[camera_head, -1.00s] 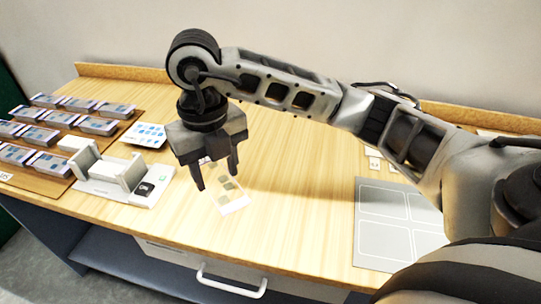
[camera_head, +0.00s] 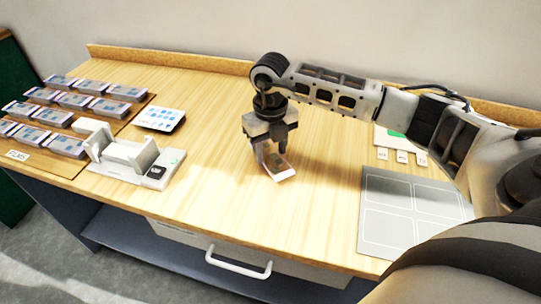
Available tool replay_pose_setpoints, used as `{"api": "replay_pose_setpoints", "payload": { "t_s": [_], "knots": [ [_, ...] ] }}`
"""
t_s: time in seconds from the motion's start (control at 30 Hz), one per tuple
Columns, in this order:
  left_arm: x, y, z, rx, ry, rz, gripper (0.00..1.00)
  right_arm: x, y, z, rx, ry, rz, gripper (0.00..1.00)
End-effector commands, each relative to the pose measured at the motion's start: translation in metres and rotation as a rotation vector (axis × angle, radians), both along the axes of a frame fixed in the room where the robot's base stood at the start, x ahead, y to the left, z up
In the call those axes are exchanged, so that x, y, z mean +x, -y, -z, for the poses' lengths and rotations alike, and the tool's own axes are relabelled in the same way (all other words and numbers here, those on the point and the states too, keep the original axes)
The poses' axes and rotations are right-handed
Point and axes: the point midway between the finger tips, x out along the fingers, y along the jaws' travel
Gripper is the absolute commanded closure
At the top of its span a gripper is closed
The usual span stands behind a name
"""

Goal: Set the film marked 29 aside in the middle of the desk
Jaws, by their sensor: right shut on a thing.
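My right gripper (camera_head: 270,156) reaches over the middle of the desk and points down. It is shut on a small film (camera_head: 281,173), a pale-edged piece with darker patches, held at or just above the wood; I cannot tell if it touches. Its marking is too small to read. The desk (camera_head: 225,205) is light wood. Several other films (camera_head: 60,114) stand in rows on a brown board at the left. My left gripper is not in view.
A white device (camera_head: 125,157) with two uprights stands left of the gripper, with a printed card (camera_head: 160,118) behind it. A grey four-panel mat (camera_head: 385,245) lies at the right, with small labels (camera_head: 402,156) behind it. The wood around the held film is clear.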

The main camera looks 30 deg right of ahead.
Motion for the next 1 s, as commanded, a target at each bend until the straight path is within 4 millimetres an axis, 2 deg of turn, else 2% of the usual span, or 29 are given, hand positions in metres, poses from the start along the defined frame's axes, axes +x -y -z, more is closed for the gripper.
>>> {"api": "replay_pose_setpoints", "payload": {
  "t_s": [0.1, 0.2, 0.6, 0.63, 0.7, 1.0],
  "knots": [
    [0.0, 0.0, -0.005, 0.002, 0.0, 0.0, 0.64, -0.001, 0.0, 0.019, -0.001, -0.005, 0.001, 0.79],
    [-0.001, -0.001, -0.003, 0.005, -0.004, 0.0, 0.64, -0.001, 0.0, 0.028, 0.0, -0.002, 0.0, 0.79],
    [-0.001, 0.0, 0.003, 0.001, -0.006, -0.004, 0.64, 0.0, 0.0, 0.035, -0.001, -0.001, 0.001, 0.79],
    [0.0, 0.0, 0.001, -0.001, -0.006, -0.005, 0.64, 0.0, 0.0, 0.034, -0.001, 0.0, 0.001, 0.48],
    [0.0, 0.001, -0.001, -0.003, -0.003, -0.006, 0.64, 0.0, 0.0, 0.033, -0.001, -0.001, 0.001, 0.32],
    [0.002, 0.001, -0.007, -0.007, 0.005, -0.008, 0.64, 0.0, 0.0, 0.031, -0.001, -0.001, 0.001, 0.32]
  ]
}}
